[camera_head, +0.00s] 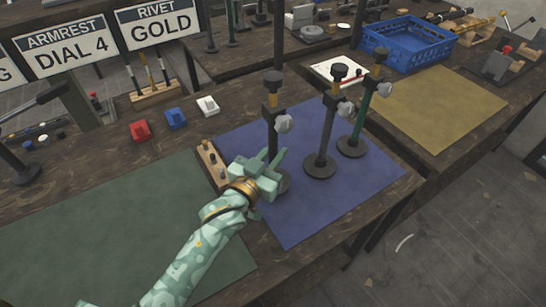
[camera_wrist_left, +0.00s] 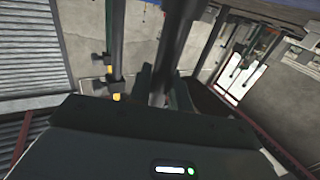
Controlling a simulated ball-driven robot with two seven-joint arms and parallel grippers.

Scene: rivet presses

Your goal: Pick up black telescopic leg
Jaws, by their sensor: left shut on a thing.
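A black telescopic leg (camera_head: 272,119) stands upright on the blue mat (camera_head: 302,225), with a dark knob on top and a pale clamp knob at its side. My left gripper (camera_head: 274,160) is shut on its lower post, above the round base, which the gripper partly hides. In the left wrist view the dark post (camera_wrist_left: 164,55) rises between the fingers. A dark grey leg (camera_head: 325,130) and a green leg (camera_head: 361,118) stand apart to the right on the same mat. My right gripper is out of view.
A wooden block with holes (camera_head: 212,163) lies close left of the gripper. Red (camera_head: 140,131), blue (camera_head: 176,119) and white (camera_head: 208,106) pieces sit behind it. A blue crate (camera_head: 408,45) and a yellow mat (camera_head: 440,105) are at right. The green mat (camera_head: 110,230) is bare.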

